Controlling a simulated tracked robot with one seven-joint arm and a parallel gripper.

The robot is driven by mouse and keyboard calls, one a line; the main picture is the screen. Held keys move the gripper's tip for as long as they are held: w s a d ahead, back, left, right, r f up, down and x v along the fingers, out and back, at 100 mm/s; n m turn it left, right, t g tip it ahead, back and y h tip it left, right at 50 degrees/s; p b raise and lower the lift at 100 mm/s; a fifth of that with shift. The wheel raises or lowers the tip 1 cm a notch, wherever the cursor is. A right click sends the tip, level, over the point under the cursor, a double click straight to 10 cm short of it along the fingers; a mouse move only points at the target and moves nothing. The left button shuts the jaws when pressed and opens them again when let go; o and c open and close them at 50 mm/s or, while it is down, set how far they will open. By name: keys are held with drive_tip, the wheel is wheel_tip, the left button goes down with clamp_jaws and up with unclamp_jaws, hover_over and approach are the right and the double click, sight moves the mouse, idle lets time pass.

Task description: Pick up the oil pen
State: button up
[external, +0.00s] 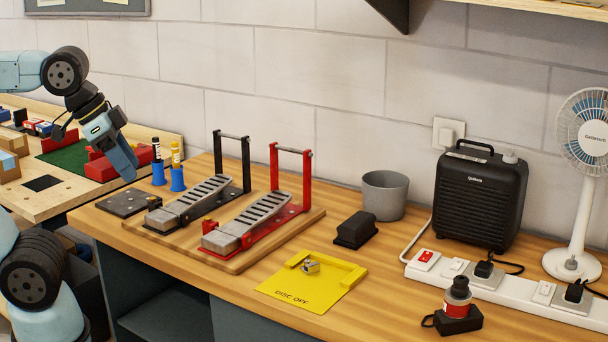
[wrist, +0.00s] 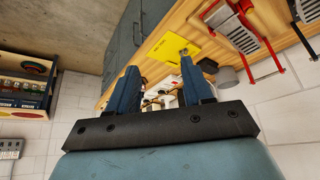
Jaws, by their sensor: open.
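Two pen-like items stand upright in blue holders at the bench's back left: one dark with a pale band (external: 156,150) and one yellow (external: 176,154). I cannot tell which is the oil pen. Their blue holders (external: 177,180) rest on the bench. Neither pen can be made out in the wrist view. My gripper (external: 128,172) is just left of them, above the dark plate, pointing down. In the wrist view my gripper (wrist: 158,74) has its two blue fingers apart, with nothing held between them.
A dark plate (external: 126,203) lies below my gripper. Black (external: 232,155) and red (external: 291,165) upright frames stand right of the pens. A yellow "DISC OFF" mat (external: 300,296), a grey cup (external: 384,195) and a power strip (external: 520,293) lie further right.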

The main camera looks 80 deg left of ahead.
sight(173, 148)
drive_tip(key=w+a+n+t+y, duration=0.1)
drive_tip(key=w+a+n+y, duration=0.1)
drive_tip(key=w+a, duration=0.45)
drive_tip(key=w+a+r+n+t+y, duration=0.1)
drive_tip(key=w+a+n+t+y, duration=0.15)
drive_tip(key=a, duration=0.75)
drive_tip(key=w+a+n+t+y, duration=0.1)
drive_tip(key=w+a+n+y, duration=0.1)
drive_tip(key=w+a, duration=0.55)
drive_tip(key=s+a+n+g+y, duration=0.1)
drive_tip(key=s+a+n+y, duration=0.45)
drive_tip(key=a, duration=0.95)
drive_tip(key=s+a+y, duration=0.3)
drive_tip(key=s+a, duration=0.5)
drive_tip(key=a, duration=0.6)
wheel_tip(173, 148, down, 19)
drive_tip(key=shift+y, duration=0.3)
drive_tip(key=shift+x, duration=4)
drive_tip(key=shift+w+f, duration=0.15)
